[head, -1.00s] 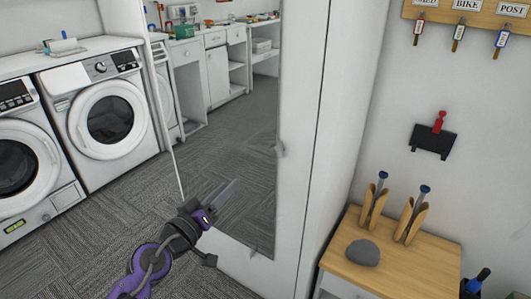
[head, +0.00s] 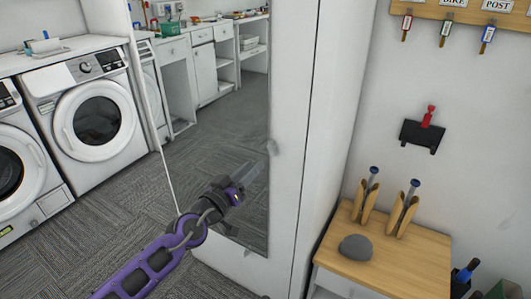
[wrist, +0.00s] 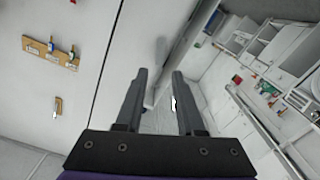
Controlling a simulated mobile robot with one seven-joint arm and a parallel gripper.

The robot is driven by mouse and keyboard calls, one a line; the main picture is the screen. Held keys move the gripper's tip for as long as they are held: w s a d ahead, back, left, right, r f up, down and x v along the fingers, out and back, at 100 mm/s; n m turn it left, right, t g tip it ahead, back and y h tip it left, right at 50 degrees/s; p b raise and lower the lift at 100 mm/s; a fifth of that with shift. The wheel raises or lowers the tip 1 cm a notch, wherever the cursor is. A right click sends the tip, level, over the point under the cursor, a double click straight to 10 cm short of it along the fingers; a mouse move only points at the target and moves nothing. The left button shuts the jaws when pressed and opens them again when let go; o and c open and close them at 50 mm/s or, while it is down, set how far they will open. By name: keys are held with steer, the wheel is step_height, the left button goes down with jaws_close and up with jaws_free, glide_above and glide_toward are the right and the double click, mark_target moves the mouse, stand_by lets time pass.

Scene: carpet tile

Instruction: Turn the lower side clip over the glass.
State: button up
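The mirror glass (head: 235,120) stands upright on a tall white door and reflects the room. A small pale side clip (head: 272,147) sits at its right edge, a little above my gripper; its exact turn is too small to tell. My gripper (head: 256,172) is in front of the glass near its right edge, pointing up and right. In the wrist view its two dark fingers (wrist: 157,75) are apart with nothing held. A small pale piece (wrist: 148,102) shows between them at the mirror edge, perhaps the clip, partly hidden by a finger.
A wooden-topped cabinet (head: 400,250) with a grey stone (head: 356,248) stands at the right. A key rack (head: 465,12) and a black holder with a red tool (head: 423,135) hang on the wall. Washing machines (head: 90,115) stand at the left. Carpet is clear before the mirror.

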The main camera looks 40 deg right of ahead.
mark_target(269, 151)
steer(key=x, duration=0.7)
steer(key=shift+w+d, duration=0.2)
steer(key=shift+d, duration=0.15)
jaws_close()
